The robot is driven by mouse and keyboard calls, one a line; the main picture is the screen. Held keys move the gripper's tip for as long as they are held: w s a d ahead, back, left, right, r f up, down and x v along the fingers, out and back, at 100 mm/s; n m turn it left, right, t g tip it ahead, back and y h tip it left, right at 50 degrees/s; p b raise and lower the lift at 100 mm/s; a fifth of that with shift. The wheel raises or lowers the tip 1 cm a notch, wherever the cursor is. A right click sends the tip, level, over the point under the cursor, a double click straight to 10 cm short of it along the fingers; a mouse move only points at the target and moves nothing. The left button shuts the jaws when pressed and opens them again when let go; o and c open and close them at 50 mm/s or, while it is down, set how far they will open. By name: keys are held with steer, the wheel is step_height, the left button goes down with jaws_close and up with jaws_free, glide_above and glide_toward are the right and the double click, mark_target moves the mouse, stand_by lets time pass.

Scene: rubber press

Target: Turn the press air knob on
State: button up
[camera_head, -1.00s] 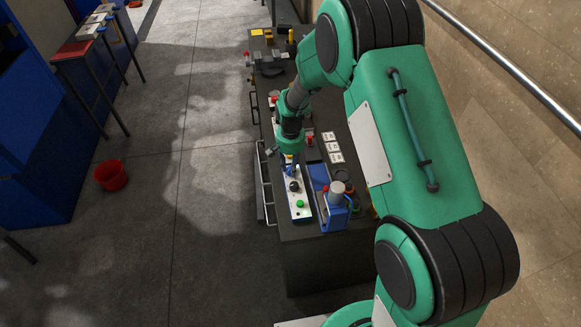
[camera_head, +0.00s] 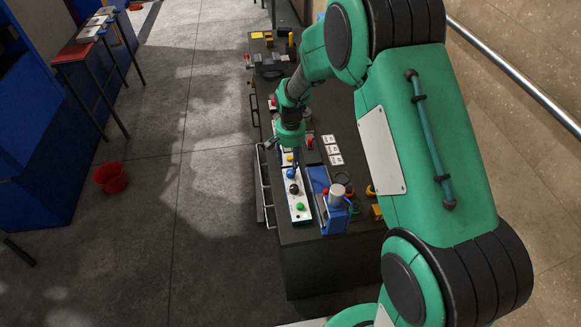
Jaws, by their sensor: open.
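A white control panel (camera_head: 304,217) lies on the dark bench. It carries a green button (camera_head: 300,207), a black knob (camera_head: 293,188), a blue control (camera_head: 290,173) and a yellow one (camera_head: 287,158). I cannot read labels, so I cannot tell which is the press air knob or its setting. My gripper (camera_head: 295,163) points down over the far part of the panel, beside the blue and yellow controls. It is open; its fingers are small and dark here, and I cannot tell whether they touch anything.
A blue press-like device (camera_head: 336,212) with a grey cylinder top (camera_head: 337,190) stands close right of the panel. White cards (camera_head: 332,150) lie behind it on the bench (camera_head: 310,260). A red bucket (camera_head: 111,178) is on the floor at left. A wall rail runs along the right.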

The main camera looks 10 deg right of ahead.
step_height(320, 180, up, 7)
stand_by(0.3)
stand_by(0.4)
step_height(320, 180, up, 12)
steer(key=t+b, duration=0.1)
steer(key=b, duration=0.1)
glide_above(291, 172)
steer(key=s+d, duration=0.3)
steer(key=s, duration=0.3)
steer(key=s+d+r+n+t+b, duration=0.2)
steer(key=s+r, duration=0.6)
steer(key=s, duration=0.2)
steer(key=s+d+r+t+b, duration=0.1)
steer(key=s, duration=0.9)
steer(key=s+d+r+n+t+b, duration=0.1)
steer(key=s+d+b, duration=0.1)
steer(key=s, duration=0.8)
steer(key=shift+s+n+t, duration=0.3)
steer(key=shift+s, duration=0.1)
